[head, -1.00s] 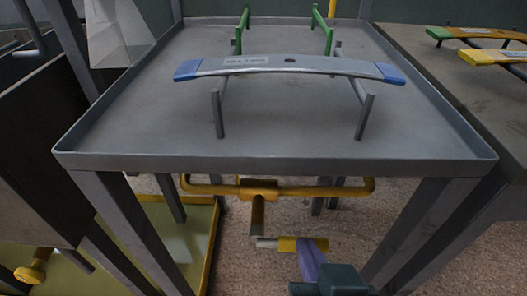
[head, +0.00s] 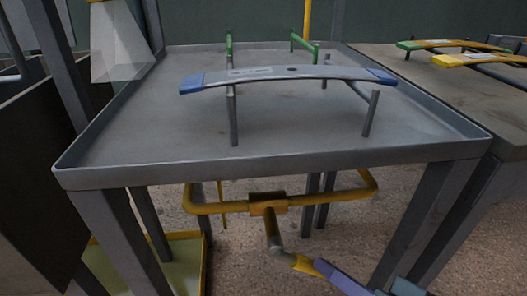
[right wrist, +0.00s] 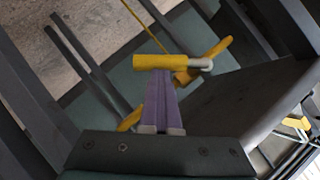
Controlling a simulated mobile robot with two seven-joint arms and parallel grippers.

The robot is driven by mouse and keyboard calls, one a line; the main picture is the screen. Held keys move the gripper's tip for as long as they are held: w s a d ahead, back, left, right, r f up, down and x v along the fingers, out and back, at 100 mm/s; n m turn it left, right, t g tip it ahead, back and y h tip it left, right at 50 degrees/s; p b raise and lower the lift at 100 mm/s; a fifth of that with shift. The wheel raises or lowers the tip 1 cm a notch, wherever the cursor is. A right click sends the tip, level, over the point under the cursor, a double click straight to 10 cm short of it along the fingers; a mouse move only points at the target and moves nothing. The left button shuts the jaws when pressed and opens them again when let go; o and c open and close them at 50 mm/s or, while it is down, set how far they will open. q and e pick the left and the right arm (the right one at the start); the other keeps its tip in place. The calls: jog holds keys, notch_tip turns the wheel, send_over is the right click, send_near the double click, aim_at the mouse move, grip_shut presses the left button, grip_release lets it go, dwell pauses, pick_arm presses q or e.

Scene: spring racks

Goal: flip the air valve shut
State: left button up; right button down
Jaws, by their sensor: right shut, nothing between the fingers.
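The air valve is on a yellow pipe under the grey table, with its yellow body (head: 268,203) near the pipe's middle. A dark stem (head: 273,230) comes down from the body to a grey elbow and a yellow grip (head: 305,264). My right gripper (head: 320,268), with purple fingers, is shut and empty, its tips at the grip's right end. In the right wrist view the fingertips (right wrist: 158,76) are right against or just short of the yellow grip (right wrist: 155,62); actual contact is unclear. My left gripper is not in view.
The grey table (head: 190,165) has a raised rim and legs on both sides of the valve. A grey leaf spring (head: 285,73) with blue ends rests on posts above. Another table (head: 440,85) with yellow and orange springs stands at right. A dark panel is at left.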

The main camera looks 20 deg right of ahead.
jog(key=w+a+f+m+t+y+b, duration=0.1)
jog(key=a+f+m+t+y+b, duration=0.2)
jog(key=m+b, duration=0.3)
jog(key=f+t+b, duration=0.1)
jog(key=b, duration=0.3)
jog(key=shift+a+f+m+y, duration=0.3)
jog(key=shift+a+f+m, duration=0.05)
jog(key=shift+f+m, duration=0.05)
jog(key=shift+w, duration=0.1)
dwell(0.3)
